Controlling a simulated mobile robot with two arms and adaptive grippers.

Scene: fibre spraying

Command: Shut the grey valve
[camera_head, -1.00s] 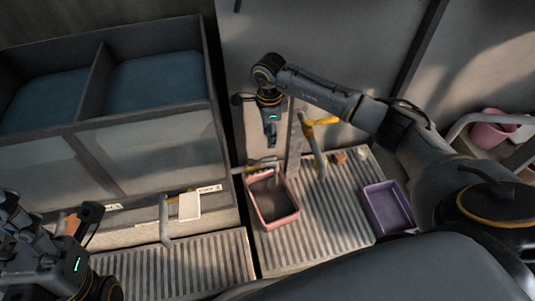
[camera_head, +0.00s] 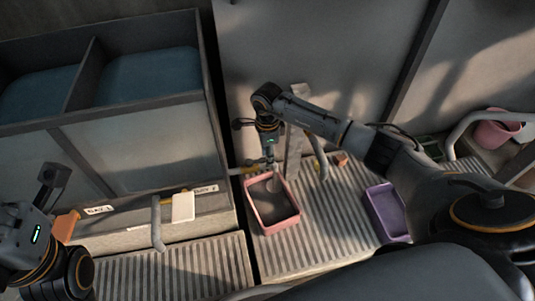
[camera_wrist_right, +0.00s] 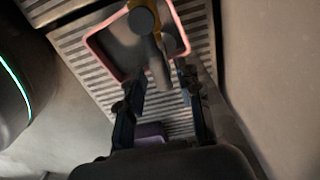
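A yellow handle (camera_head: 250,169) shows at a pipe just behind a pink-rimmed tray (camera_head: 293,213) with a grey inside. I cannot tell whether this handle belongs to the grey valve. My right gripper (camera_head: 270,160) points down over the tray's back edge, close to the handle. In the right wrist view its two fingers (camera_wrist_right: 160,85) are apart, with a grey pipe end (camera_wrist_right: 144,20) and a bit of yellow (camera_wrist_right: 182,8) ahead of them. Nothing is clearly held. My left gripper (camera_head: 58,195) is at the lower left edge, partly cut off.
A purple tray (camera_head: 388,211) stands right of the pink tray on a slatted grate (camera_head: 325,235). A curved pipe (camera_head: 158,225) and a white plate (camera_head: 183,207) are at left, below a blue-filled bin (camera_head: 150,88). A pink bucket (camera_head: 492,133) stands far right.

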